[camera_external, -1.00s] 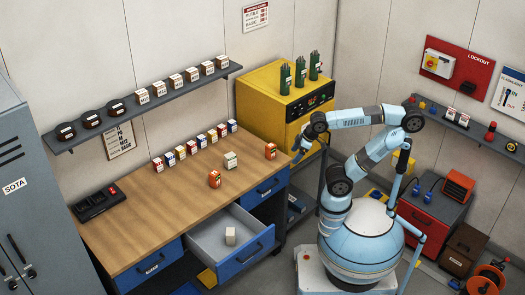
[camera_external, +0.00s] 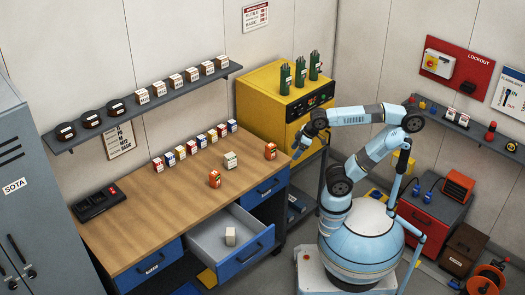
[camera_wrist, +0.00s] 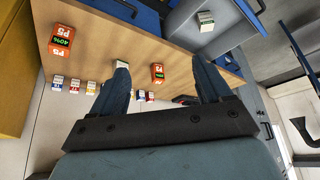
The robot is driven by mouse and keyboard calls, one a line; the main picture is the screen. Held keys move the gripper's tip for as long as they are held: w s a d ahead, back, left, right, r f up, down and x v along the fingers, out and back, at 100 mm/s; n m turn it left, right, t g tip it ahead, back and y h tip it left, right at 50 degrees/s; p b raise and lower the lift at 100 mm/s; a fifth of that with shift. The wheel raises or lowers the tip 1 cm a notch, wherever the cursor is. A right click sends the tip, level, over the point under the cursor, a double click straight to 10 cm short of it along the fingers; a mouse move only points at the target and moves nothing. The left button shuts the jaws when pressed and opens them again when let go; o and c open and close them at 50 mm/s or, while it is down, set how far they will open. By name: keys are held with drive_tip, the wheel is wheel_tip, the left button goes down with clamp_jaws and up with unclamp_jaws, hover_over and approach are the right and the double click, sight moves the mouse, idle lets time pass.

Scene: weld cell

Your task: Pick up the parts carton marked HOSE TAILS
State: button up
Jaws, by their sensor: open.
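No carton label legible here reads HOSE TAILS, so I cannot tell which carton it is. A pale carton (camera_external: 230,160) stands on the wooden bench, and its top shows behind a finger in the wrist view (camera_wrist: 121,63). Another pale carton (camera_external: 230,236) sits in the open drawer, also in the wrist view (camera_wrist: 206,21). Several white-fronted cartons (camera_external: 176,81) stand on the wall shelf. My gripper (camera_external: 297,150) is above the bench's right end, near an orange carton. In the wrist view its jaws (camera_wrist: 163,64) are apart, with nothing held.
Two orange cartons, one left (camera_external: 214,179) and one right (camera_external: 270,151), stand on the bench (camera_external: 150,210). Several small coloured cartons (camera_external: 193,147) line its back. The drawer (camera_external: 258,246) juts out in front. A yellow cabinet (camera_external: 260,110) stands beyond the bench's right end.

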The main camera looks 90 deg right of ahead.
wheel_tip(320, 180, up, 3)
drive_tip(key=m+t+y, duration=0.5)
drive_tip(key=m+y, duration=0.3)
drive_tip(key=m, duration=2.1)
hover_over(231, 155)
drive_tip(key=s+d, duration=0.3)
drive_tip(key=s, duration=0.1)
drive_tip(key=f, duration=2.2)
drive_tip(key=shift+w, duration=0.25)
drive_tip(key=shift+w+a+f, duration=0.15)
drive_tip(key=shift+f, duration=0.05)
drive_tip(key=shift+x, duration=3.5)
